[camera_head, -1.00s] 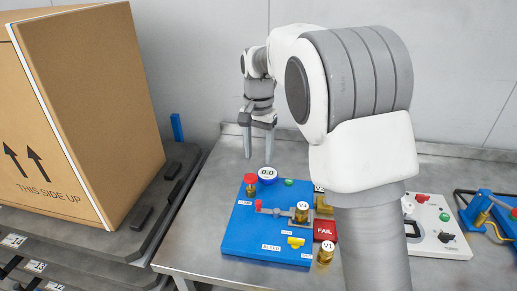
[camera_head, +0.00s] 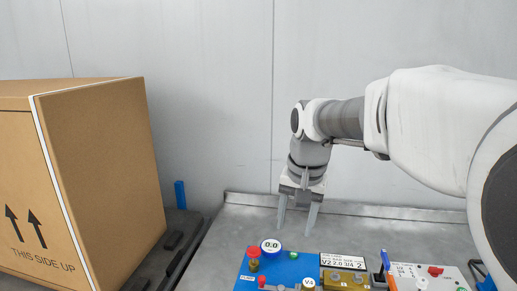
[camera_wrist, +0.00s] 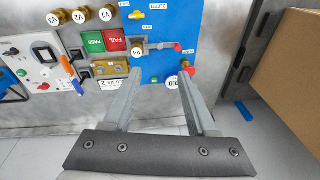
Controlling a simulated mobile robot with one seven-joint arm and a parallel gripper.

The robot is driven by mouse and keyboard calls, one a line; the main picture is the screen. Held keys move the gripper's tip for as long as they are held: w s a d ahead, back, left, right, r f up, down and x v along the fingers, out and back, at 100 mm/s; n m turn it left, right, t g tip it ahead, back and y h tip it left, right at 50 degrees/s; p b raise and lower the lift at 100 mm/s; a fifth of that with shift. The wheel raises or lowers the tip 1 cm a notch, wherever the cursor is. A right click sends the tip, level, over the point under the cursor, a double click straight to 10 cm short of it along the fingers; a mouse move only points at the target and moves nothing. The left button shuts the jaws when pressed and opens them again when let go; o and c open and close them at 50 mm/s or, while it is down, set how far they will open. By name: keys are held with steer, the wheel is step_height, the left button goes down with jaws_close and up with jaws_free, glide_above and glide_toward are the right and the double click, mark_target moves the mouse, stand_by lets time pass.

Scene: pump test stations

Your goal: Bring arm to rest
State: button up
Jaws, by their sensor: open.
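My gripper (camera_head: 298,213) is open and empty, pointing down above the back part of the metal table (camera_head: 250,222). My arm reaches in from the right of the head view. In the wrist view the two fingers of my gripper (camera_wrist: 158,85) are spread apart over the blue pump station (camera_wrist: 168,62). The blue station (camera_head: 292,268) also shows at the bottom of the head view, cut off by the frame edge. Nothing is between the fingers.
A large cardboard box (camera_head: 110,180) stands at left on a dark surface. A white panel (camera_head: 422,275) with switches lies at right. A gauge reading 0.0 (camera_head: 270,246) and red knob sit on the blue station. A grey wall is behind.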

steer(key=s+d+n+t, duration=0.1)
steer(key=s+d+t, duration=0.1)
steer(key=s, duration=0.7)
steer(key=s+d+f+n+t, duration=0.1)
steer(key=s+d, duration=0.3)
steer(key=s, duration=0.6)
steer(key=shift+s+d+f+n+t+h, duration=0.2)
steer(key=shift+f+n+t+h, duration=0.15)
steer(key=shift+n, duration=0.45)
